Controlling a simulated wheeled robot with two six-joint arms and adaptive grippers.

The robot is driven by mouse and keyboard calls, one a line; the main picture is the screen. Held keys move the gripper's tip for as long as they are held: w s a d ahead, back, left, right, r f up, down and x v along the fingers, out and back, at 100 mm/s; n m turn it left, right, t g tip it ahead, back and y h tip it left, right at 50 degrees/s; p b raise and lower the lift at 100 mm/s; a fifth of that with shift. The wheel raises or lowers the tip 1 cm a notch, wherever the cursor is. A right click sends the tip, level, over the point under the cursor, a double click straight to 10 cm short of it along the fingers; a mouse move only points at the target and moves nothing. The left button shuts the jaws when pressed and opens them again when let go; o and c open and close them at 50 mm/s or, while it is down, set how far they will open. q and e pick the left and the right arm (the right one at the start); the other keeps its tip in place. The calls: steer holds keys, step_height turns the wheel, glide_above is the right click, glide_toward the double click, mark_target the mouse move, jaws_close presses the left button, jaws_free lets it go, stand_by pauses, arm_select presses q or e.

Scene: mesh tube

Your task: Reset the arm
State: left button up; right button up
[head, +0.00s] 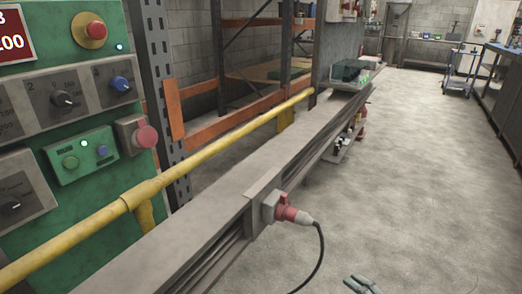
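One gripper (362,285) of mine shows at the bottom edge, right of centre, over the floor. Only its fingertips are in view, with a gap between them and nothing held; it appears to be the right one. My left gripper is not in view. Neither arm's links can be made out.
A green control panel (70,140) with knobs and red buttons stands at the left. A yellow rail (200,155) and a grey beam (215,215) run away from me. A red plug (290,213) with a black cable sits on the beam. The floor (420,170) at right is clear.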

steer(key=s+d+f+n+g+h+p, duration=0.25)
steer(key=d+f+h, duration=0.25)
steer(key=d+f, duration=0.4)
steer(key=s+d+f+n+g+h+p, duration=0.3)
steer(key=s+f+n+p, duration=0.1)
steer(key=s+f+p, duration=0.4)
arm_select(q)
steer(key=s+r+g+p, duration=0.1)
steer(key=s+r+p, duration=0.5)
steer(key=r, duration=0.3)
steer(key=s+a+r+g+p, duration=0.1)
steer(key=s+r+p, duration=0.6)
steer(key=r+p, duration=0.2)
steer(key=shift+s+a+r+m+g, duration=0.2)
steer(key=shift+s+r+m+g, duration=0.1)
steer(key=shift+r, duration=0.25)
arm_select(e)
steer(key=s+a+r+n+g, duration=0.1)
steer(key=s+a+n+g, duration=0.2)
steer(key=s, duration=1.1)
steer(key=s+a+r+n+g, duration=0.1)
steer(key=s+a+n+g, duration=0.2)
steer(key=s, duration=1)
steer(key=shift+s+a, duration=0.35)
steer(key=shift+a, duration=0.75)
steer(key=shift+g, duration=0.25)
steer(key=shift+c, duration=0.4)
